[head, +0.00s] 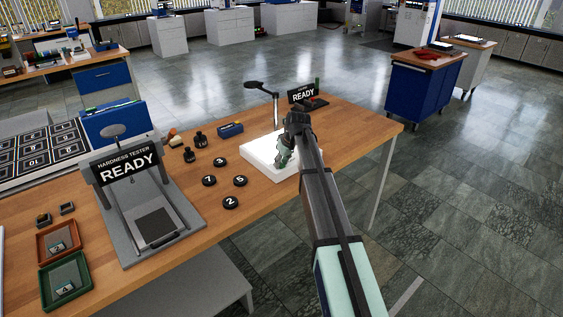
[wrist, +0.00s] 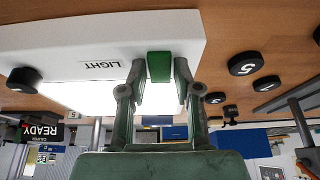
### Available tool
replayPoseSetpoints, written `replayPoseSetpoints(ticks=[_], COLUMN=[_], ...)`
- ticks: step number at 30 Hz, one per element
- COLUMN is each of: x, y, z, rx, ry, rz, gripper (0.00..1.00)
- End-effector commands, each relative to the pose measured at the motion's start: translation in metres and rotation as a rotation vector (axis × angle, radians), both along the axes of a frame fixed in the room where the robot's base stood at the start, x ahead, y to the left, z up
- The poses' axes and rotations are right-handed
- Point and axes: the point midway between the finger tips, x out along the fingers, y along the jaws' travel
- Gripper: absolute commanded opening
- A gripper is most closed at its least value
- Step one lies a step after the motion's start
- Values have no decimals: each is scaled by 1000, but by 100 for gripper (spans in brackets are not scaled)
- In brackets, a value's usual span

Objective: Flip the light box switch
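The light box (head: 257,152) is a white box with a brightly lit top, on the wooden bench right of the numbered black discs. In the wrist view its white front wall (wrist: 60,42) carries an upside-down LIGHT label, and the top glows. In the wrist view my gripper's fingertips (wrist: 160,78) are on either side of the green block. Whether they touch it is unclear.
A hardness tester (head: 150,205) reading READY stands at the left. A caliper station (head: 303,94) reading READY and a lamp on a stalk (head: 264,88) stand behind the box. Discs (head: 231,202) lie to its left. The bench's right end (head: 380,128) is clear.

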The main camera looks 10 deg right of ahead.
Motion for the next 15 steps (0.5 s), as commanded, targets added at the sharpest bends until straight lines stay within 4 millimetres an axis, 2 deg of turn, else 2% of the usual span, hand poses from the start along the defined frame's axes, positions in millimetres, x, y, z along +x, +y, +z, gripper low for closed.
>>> replayPoseSetpoints(ticks=[2,8,15], x=[0,1,11], y=[0,0,4], z=[0,1,8], rx=[0,-4,-100], ry=[0,8,179], rz=[0,0,4], gripper=[0,0,0])
